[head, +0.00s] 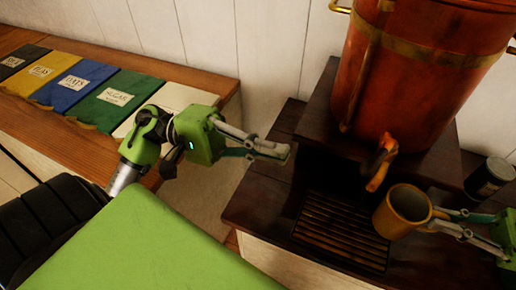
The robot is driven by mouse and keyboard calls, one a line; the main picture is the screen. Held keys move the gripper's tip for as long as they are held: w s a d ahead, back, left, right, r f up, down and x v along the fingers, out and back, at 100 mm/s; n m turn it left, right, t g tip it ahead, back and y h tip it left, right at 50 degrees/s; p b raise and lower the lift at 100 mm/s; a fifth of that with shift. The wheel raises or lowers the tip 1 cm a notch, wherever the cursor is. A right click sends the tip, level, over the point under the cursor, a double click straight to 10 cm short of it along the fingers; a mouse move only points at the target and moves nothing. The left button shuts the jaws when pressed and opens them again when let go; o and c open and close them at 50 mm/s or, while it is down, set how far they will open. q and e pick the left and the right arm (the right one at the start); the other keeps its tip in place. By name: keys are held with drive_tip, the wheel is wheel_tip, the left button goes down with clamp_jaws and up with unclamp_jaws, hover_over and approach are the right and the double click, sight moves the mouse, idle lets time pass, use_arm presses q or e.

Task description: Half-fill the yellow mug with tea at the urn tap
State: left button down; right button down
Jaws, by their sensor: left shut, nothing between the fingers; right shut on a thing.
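The yellow mug (406,208) is upright, its open rim facing up, close to the right of the urn tap and above the right side of the drip grate. My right gripper (437,222) comes in from the right and is shut on the mug. The copper urn (425,80) stands on a dark raised stand, with its tap (381,163) pointing down over the grate. My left gripper (283,151) is shut and empty, left of the urn stand. I cannot make out any tea in the mug.
The slatted drip grate (342,232) lies below the tap. A dark jar (488,178) stands at the right.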

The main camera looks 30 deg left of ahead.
drive_tip(key=shift+a, duration=0.4)
drive_tip(key=x, duration=0.7)
use_arm(q)
drive_tip(key=shift+s+a+f, duration=0.1)
drive_tip(key=shift+s+a, duration=0.2)
drive_tip(key=shift+a, duration=0.2)
drive_tip(key=shift+s+a+f, duration=0.1)
drive_tip(key=shift+s+a, duration=0.15)
drive_tip(key=shift+a, duration=0.25)
use_arm(e)
drive_tip(key=shift+d, duration=0.1)
idle(2.8)
drive_tip(key=v, duration=0.7)
drive_tip(key=shift+w+d, duration=0.1)
drive_tip(key=shift+d, duration=0.3)
drive_tip(key=shift+a, duration=0.1)
